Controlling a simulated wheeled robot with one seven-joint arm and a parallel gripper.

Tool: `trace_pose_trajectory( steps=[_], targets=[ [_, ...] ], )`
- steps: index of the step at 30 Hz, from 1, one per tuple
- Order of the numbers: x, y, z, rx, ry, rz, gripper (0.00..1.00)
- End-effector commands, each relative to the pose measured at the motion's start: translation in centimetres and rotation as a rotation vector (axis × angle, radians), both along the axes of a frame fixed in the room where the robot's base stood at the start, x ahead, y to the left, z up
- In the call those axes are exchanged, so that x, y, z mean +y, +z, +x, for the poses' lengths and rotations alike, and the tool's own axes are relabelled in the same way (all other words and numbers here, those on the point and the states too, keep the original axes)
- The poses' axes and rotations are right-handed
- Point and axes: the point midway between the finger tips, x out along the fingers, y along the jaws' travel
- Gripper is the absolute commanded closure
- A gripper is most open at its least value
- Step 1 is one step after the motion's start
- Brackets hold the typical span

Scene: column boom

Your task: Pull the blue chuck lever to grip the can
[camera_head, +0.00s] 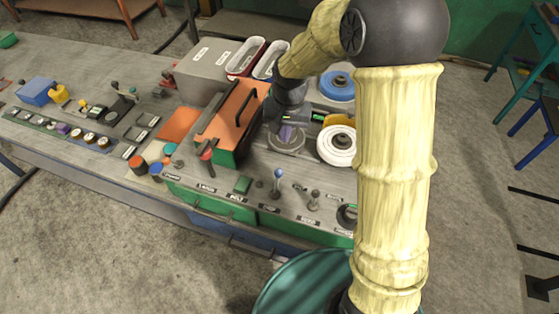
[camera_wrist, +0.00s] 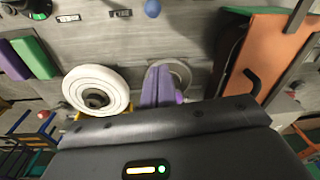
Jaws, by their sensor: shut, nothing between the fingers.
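The blue chuck lever (camera_head: 278,183) stands upright at the front of the bench, a grey stem with a blue ball knob. The blue knob (camera_wrist: 153,8) also shows at the top edge of the wrist view. My gripper (camera_head: 288,135) points down behind the lever, apart from it, over a round grey plate (camera_head: 286,148). Its purple fingers (camera_wrist: 158,88) are together and empty in the wrist view, with the round plate (camera_wrist: 183,72) behind them. I cannot tell whether that plate is the chuck. I cannot pick out the can that belongs to it; my gripper covers part of that area.
An orange-topped green box (camera_head: 232,112) with a black handle stands left of my gripper, a red-knobbed lever (camera_head: 207,156) at its front. A white spool (camera_head: 337,146) is close on the right. A grey-knobbed lever (camera_head: 314,200) stands right of the blue one. Small pots cluster left.

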Motion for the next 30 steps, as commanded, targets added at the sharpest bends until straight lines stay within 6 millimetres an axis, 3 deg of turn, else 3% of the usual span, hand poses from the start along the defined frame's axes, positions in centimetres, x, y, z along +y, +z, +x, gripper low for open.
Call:
trace_pose_trajectory(
  steps=[16,30],
  targets=[
    [0.6,-1.0,0.4,0.008,-0.009,0.002,1.00],
    [0.9,-7.7,0.7,0.010,-0.008,0.001,1.00]
  ],
)
